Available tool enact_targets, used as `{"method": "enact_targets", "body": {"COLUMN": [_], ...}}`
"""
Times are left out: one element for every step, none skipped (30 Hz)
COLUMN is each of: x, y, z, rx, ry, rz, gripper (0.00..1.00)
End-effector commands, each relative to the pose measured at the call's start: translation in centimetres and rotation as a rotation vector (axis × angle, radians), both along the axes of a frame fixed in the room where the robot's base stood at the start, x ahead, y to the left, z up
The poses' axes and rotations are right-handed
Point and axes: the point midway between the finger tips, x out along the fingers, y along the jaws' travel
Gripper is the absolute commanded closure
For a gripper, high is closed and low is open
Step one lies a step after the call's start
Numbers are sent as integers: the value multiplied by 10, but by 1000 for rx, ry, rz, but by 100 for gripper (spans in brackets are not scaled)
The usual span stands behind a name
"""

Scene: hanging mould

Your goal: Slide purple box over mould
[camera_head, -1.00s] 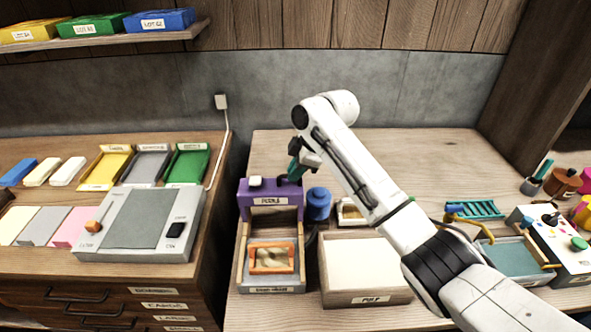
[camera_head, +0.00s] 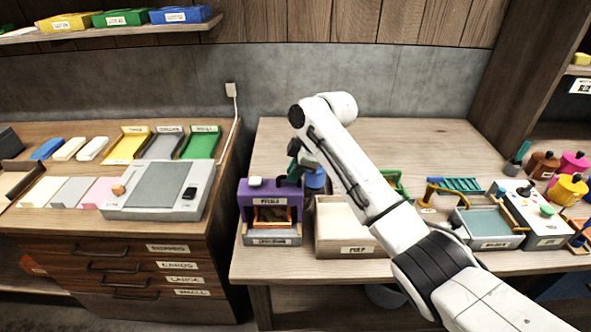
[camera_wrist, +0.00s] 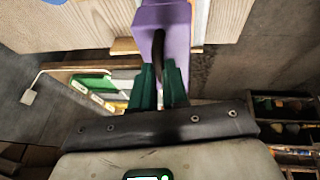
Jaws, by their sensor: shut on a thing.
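The mould, in an orange frame (camera_head: 271,227), shows through the box's open front, under and inside the box. How far back the box covers it is hidden. My gripper (camera_head: 295,168) is at the box's right top. In the wrist view, its green fingers (camera_wrist: 160,82) are shut on a dark handle at the end of the purple box (camera_wrist: 168,28).
A blue round container (camera_head: 315,180) stands close behind my gripper. The pulp tray (camera_head: 347,248) is just right of the box. A control panel (camera_head: 528,222) and a teal tray (camera_head: 489,228) stand further right. The table behind is largely clear.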

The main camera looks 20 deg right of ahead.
Motion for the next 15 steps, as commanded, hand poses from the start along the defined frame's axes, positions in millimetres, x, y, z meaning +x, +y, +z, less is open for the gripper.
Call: {"method": "enact_targets", "body": {"x": [1,1,0,0,0,0,0,0,0,-1,-1,-1,-1,-1,0], "y": [-1,-1,-1,-1,-1,-1,0,0,0,0,0,0,0,0,0], "z": [2,2,2,2,2,1,1,1,1,1,1,1,1,1,1], "rx": [-3,-3,-3,-2,-2,-2,-2,-2,-2,-2,-2,-2,-2,-2,-2], "ry": [-2,-2,-2,-1,-1,0,1,1,2,2,3,3,2,2,1], "rz": [-1,-1,0,0,0,1,1,1,1,1,2,2,1,1,1], "gripper": [100,100,100,100,100,100,100,100,100,100,84,81,78,75,71]}}
